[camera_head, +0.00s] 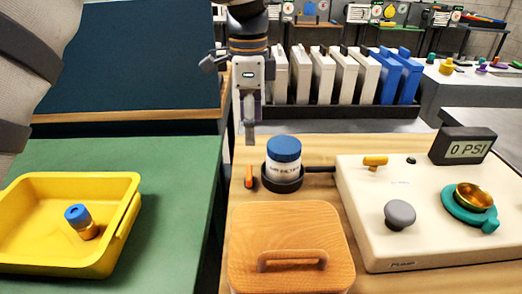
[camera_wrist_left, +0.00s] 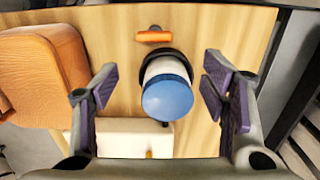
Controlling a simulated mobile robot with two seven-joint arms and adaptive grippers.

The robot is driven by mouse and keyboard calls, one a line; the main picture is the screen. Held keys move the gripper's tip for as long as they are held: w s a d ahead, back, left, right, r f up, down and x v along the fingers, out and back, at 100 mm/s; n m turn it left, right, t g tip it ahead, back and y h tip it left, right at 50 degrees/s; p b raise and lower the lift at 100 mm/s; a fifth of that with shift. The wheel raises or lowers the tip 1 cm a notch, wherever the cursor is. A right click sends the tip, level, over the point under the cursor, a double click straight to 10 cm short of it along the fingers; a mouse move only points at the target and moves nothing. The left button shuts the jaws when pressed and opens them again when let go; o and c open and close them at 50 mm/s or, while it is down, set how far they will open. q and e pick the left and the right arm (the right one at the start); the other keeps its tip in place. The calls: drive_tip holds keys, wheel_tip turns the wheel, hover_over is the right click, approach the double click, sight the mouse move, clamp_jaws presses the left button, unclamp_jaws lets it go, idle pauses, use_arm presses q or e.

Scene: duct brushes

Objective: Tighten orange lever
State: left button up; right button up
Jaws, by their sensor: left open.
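The orange lever (camera_head: 250,178) is a small upright piece on the wooden table, just left of the jar's black base (camera_head: 284,182). In the left wrist view the orange lever (camera_wrist_left: 153,36) lies beyond the jar, at the top. The white jar (camera_head: 283,165) with a blue lid (camera_head: 284,148) stands upright in the base. My left gripper (camera_head: 250,136) hangs fingers down above and behind the lever, apart from it. In the left wrist view its fingers (camera_wrist_left: 160,98) are spread and empty, with the blue lid (camera_wrist_left: 168,98) showing between them. My right gripper is out of view.
A cream pump panel (camera_head: 370,235) with a yellow lever (camera_head: 375,161), grey knob and teal-ringed brass cup stands right. A gauge (camera_head: 468,146) reads 0 PSI. A wooden lidded box (camera_head: 290,245) is in front. A yellow tray (camera_head: 60,255) sits on a green surface left.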

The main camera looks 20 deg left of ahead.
sight(249, 171)
use_arm(q)
drive_tip(key=f, duration=0.1)
drive_tip(key=s+f, duration=0.1)
drive_tip(key=f, duration=0.1)
drive_tip(key=shift+s+a+f, duration=0.1)
drive_tip(key=shift+s+f, duration=0.15)
drive_tip(key=shift+s, duration=0.05)
wheel_tip(249, 171, down, 8)
drive_tip(key=shift+w, duration=0.15)
drive_tip(key=c, duration=1.1)
